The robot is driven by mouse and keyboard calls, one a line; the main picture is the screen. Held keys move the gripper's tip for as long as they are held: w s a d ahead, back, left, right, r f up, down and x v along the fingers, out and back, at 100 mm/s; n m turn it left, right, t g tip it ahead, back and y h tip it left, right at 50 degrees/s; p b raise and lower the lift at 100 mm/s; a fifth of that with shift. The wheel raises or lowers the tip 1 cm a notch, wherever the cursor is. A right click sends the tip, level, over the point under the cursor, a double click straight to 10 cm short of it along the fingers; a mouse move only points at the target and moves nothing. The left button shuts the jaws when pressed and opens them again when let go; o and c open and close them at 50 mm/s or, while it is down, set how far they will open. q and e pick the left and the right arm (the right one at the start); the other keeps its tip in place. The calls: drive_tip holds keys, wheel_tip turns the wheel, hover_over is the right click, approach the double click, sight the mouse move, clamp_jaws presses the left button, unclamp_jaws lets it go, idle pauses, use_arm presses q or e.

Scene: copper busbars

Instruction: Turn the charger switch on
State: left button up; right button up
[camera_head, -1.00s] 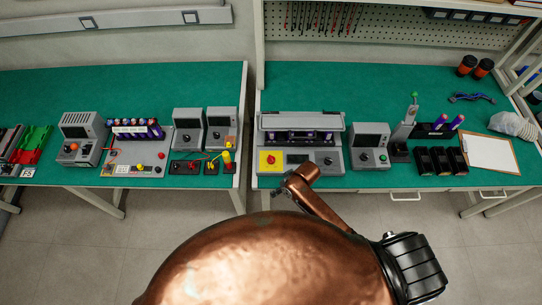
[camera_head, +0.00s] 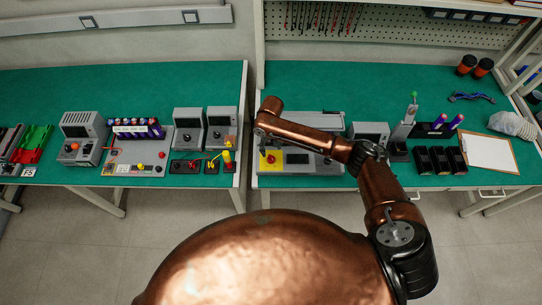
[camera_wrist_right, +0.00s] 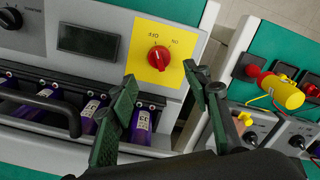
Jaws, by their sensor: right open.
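The charger is a grey unit with a yellow plate (camera_head: 270,161) at its left front in the head view. The red rotary switch (camera_wrist_right: 158,57) sits on that plate, with dark ON and OFF lettering beside it in the wrist view. I cannot tell its setting for sure. My right gripper (camera_wrist_right: 161,76) is open and empty, its two dark green fingers on either side below the switch in the picture; contact is not visible. In the head view my right arm (camera_head: 310,137) covers part of the charger. My left gripper is not in view.
Purple cells (camera_wrist_right: 141,128) lie in the charger behind a dark handle (camera_wrist_right: 40,108). A yellow connector (camera_wrist_right: 283,92) is on the neighbouring bench, across a gap. A grey box (camera_head: 370,131) stands right of the charger. The green mat (camera_head: 300,85) behind is mostly clear.

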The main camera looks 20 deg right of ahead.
sight(271, 157)
wheel_tip(271, 157, down, 8)
drive_tip(key=shift+w+r, duration=0.1)
drive_tip(key=shift+r, duration=0.05)
idle(0.3)
drive_tip(key=c, duration=1.2)
